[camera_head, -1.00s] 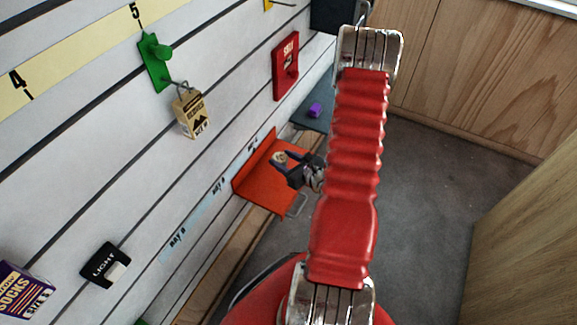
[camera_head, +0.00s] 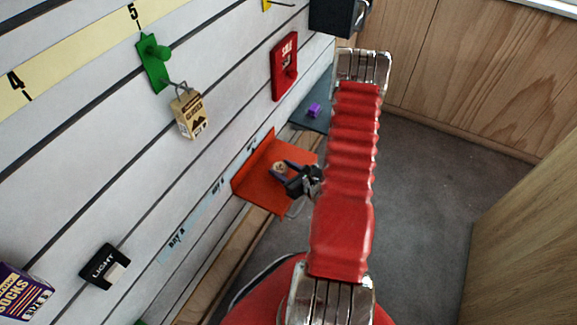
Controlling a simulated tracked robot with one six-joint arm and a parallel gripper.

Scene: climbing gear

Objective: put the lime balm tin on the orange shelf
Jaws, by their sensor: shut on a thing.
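The orange shelf (camera_head: 258,195) juts from the slatted wall near the middle of the view, with an upright back plate against the wall. My gripper (camera_head: 282,168) is over the shelf, its two dark fingers closed around a small round tin (camera_head: 279,168). The tin has a pale tan top; its lime colour does not show at this size, but it appears to be the balm tin. I cannot tell whether its underside touches the shelf. My red ribbed arm hides part of the area to the right.
A dark shelf (camera_head: 317,118) with a small purple thing (camera_head: 314,110) lies just beyond the orange one. A red sign (camera_head: 284,67), a tan pouch-like tag (camera_head: 188,112) on a green hook and a black light box (camera_head: 104,266) hang on the wall. Grey floor is clear at right.

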